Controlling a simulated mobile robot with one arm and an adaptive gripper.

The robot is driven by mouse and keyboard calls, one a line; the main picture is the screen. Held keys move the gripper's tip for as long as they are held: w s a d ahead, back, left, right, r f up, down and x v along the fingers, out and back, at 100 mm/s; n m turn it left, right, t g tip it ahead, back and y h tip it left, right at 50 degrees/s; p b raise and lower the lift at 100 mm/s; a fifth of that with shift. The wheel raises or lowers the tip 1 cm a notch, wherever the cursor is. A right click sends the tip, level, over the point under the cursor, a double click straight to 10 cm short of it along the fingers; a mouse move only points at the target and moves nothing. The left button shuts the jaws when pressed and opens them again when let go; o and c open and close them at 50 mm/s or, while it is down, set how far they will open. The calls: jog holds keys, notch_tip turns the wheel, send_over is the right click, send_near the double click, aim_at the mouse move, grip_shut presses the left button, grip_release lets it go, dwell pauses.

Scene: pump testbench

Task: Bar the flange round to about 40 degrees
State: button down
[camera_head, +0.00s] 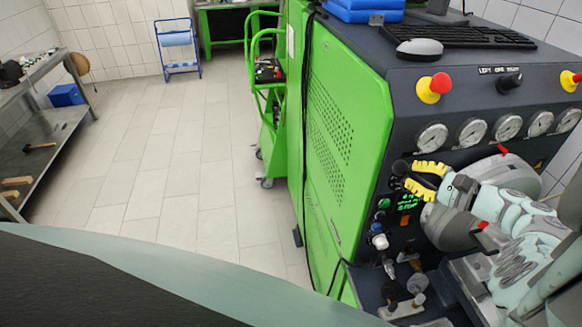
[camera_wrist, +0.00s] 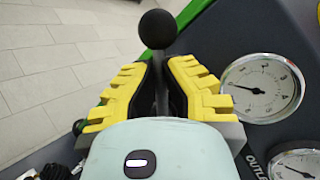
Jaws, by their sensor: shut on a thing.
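My gripper (camera_head: 418,178) is at the front panel of the green and dark grey testbench (camera_head: 345,130). Its yellow-padded fingers also show in the wrist view (camera_wrist: 160,78). They are shut on a thin metal rod (camera_wrist: 160,97) that ends in a black ball knob (camera_wrist: 157,29). The knob sticks out past the fingertips. In the head view a dark round end (camera_head: 400,167) shows just left of the fingertips. I cannot make out the flange or any angle marks; my gripper and arm cover that part of the panel.
A row of pressure gauges (camera_head: 432,137) sits just above my gripper; one is close beside the right finger in the wrist view (camera_wrist: 262,88). A red emergency button (camera_head: 439,84) is higher up. Below are a small lit display (camera_head: 409,201), knobs and fittings (camera_head: 417,284). The tiled floor left is clear.

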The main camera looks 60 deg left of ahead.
jog(key=shift+w+d+r+y, duration=0.15)
jog(key=shift+w+r, duration=0.25)
jog(key=shift+r, duration=0.15)
jog(key=shift+w+d+r+y, duration=0.15)
jog(key=shift+w+r, duration=0.2)
jog(key=shift+r, duration=0.15)
jog(key=shift+r+m, duration=0.1)
jog(key=shift+m, duration=0.2)
jog(key=shift+w+d+r+g, duration=0.15)
jog(key=shift+w+d+r, duration=0.05)
jog(key=shift+w+r, duration=0.25)
jog(key=shift+w+d+r+g, duration=0.15)
jog(key=shift+w+r, duration=0.2)
jog(key=shift+r, duration=0.15)
jog(key=shift+m, duration=0.3)
jog(key=shift+w+d+r+y+b, duration=0.3)
jog(key=shift+w+r+b, duration=0.4)
jog(key=shift+r, duration=0.1)
jog(key=shift+r, duration=0.1)
jog(key=shift+s+a+r+p, duration=0.15)
jog(key=shift+s+r+p, duration=0.15)
jog(key=shift+p, duration=0.5)
